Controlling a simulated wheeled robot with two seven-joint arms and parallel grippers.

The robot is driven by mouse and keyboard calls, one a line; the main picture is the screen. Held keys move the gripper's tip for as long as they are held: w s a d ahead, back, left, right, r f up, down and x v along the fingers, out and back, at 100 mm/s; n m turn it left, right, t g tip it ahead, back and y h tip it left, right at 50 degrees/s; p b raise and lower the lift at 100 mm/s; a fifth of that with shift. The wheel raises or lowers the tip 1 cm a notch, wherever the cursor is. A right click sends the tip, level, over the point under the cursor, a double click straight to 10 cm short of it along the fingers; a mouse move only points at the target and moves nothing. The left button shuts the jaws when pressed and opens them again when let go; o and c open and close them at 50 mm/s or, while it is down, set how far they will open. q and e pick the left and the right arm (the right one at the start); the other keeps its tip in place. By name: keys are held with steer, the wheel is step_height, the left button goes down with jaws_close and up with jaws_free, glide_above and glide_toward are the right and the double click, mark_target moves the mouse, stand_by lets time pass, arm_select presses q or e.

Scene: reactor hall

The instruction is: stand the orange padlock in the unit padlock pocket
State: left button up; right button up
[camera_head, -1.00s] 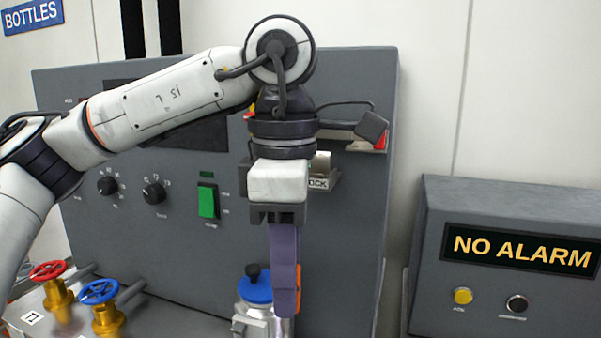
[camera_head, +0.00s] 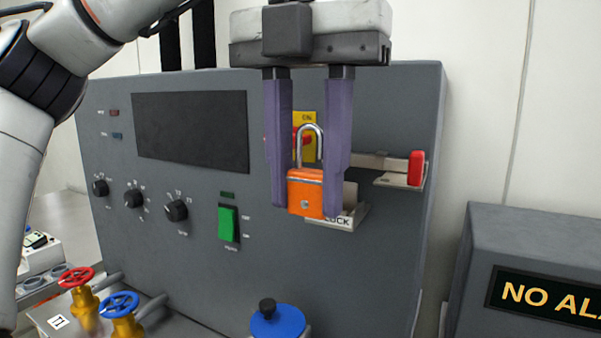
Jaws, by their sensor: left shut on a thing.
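The orange padlock (camera_head: 306,196) with its silver shackle is upright between the two purple fingers of my left gripper (camera_head: 306,200), which is shut on it. It is held in the air in front of the grey panel. My right gripper is not in view.
A red-ended lever (camera_head: 416,168) on a bracket sticks out right of the gripper. A yellow plate with a red part (camera_head: 306,132) is behind the shackle. Red and blue valve wheels (camera_head: 119,304) are lower left.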

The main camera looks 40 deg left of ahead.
arm_select(q)
steer(key=shift+w+a+f, duration=0.1)
steer(key=shift+w+a, duration=0.15)
steer(key=shift+w, duration=0.85)
steer(key=shift+w+a+f, duration=0.15)
steer(key=shift+w+a, duration=0.1)
steer(key=shift+w, duration=0.9)
steer(key=shift+w+a+f, duration=0.1)
steer(key=shift+w+a, duration=0.15)
steer(key=shift+w, duration=0.85)
steer(key=shift+f+b, duration=0.3)
steer(key=shift+f, duration=0.5)
